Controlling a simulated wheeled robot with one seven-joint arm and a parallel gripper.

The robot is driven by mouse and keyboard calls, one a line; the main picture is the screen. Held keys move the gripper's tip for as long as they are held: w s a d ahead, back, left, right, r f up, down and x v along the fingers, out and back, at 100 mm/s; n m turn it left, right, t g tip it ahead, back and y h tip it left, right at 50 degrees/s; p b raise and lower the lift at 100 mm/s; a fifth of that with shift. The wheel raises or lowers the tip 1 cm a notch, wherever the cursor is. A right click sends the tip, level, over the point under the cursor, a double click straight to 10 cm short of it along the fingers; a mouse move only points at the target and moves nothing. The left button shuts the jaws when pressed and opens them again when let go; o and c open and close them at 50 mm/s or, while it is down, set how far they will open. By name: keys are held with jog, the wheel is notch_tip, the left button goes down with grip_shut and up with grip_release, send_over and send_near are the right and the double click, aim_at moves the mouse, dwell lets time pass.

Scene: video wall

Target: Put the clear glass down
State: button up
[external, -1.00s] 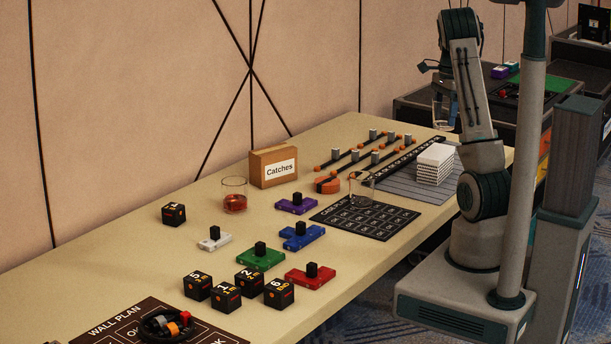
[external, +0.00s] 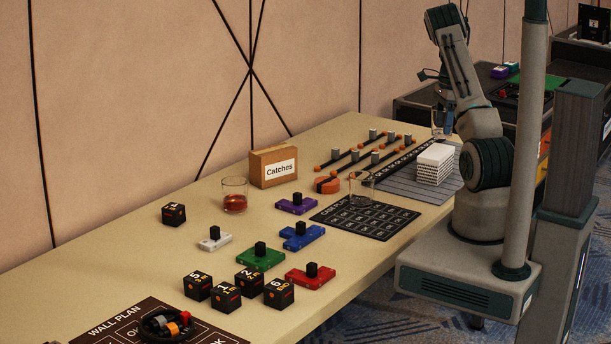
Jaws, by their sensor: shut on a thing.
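My gripper (external: 440,108) is above the far right end of the table, near the grey grid mat. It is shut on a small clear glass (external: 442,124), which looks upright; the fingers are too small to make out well. I cannot tell exactly how far the glass is above the surface, or whether it touches. A second clear glass (external: 362,188) stands upright on the table by the black card plan mat (external: 366,222). A glass with red liquid (external: 234,196) stands further left.
A white stack (external: 434,163) sits on the grey mat (external: 400,182) just below the gripper in the picture. Orange-ended bars with grey posts (external: 372,152) lie to its left. A Catches box (external: 273,167), coloured blocks (external: 302,236) and black cubes (external: 249,281) occupy the table's middle and front.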

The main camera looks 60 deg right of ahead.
aim_at(438, 136)
jog(key=shift+w+a+f, duration=0.1)
jog(key=shift+w+f, duration=0.3)
jog(key=shift+w, duration=0.3)
jog(key=shift+f+p, duration=0.4)
jog(key=shift+f, duration=1.6)
jog(key=shift+f, duration=0.15)
jog(key=o, duration=1.2)
jog(key=shift+c, duration=0.2)
notch_tip(438, 136, up, 12)
jog(key=s, duration=0.1)
jog(key=shift+d+b, duration=0.45)
